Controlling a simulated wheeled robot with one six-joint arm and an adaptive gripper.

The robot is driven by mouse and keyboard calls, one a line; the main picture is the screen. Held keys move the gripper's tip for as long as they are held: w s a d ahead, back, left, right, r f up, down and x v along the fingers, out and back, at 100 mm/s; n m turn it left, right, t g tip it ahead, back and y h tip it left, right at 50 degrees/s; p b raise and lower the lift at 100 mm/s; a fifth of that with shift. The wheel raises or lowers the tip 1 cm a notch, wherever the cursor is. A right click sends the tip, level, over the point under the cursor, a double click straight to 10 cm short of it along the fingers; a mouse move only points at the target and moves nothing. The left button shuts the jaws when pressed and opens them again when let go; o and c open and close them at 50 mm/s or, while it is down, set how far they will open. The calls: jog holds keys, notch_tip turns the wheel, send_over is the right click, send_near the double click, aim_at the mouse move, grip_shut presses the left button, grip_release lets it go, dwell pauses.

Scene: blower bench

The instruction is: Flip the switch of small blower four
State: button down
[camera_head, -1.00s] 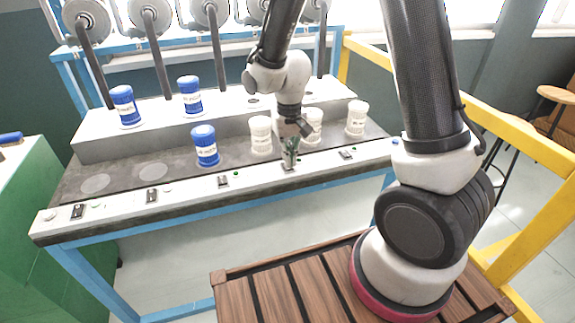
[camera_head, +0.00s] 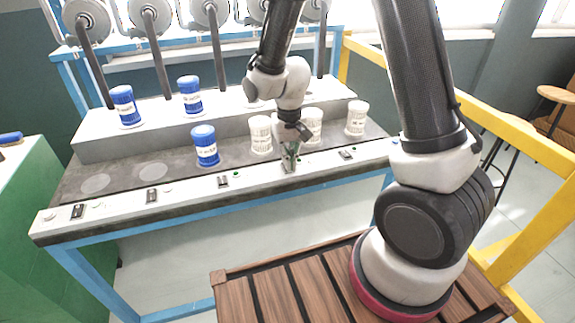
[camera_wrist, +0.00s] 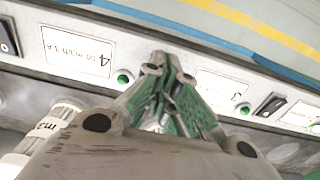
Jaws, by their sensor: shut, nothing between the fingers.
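The front strip of the bench holds a row of black rocker switches. My gripper (camera_head: 289,165) is shut and empty, with its tips down at the strip between the third switch from the left (camera_head: 223,181) and the rightmost switch (camera_head: 347,154). In the wrist view my gripper (camera_wrist: 160,62) lies between the label marked 4 (camera_wrist: 75,50) with its green light (camera_wrist: 124,77) and the label marked 3 (camera_wrist: 220,90). The fingers hide the spot where the switch of blower four sits, so I cannot see its position. Whether the tips touch it I cannot tell.
White canisters (camera_head: 261,135) stand close behind my gripper, with a blue-capped canister (camera_head: 205,146) to the left. More blue-capped canisters (camera_head: 190,96) stand on the raised step. A yellow rail (camera_head: 480,128) runs along the right.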

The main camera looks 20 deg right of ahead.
jog(key=shift+f, duration=0.4)
jog(key=shift+r, duration=3.5)
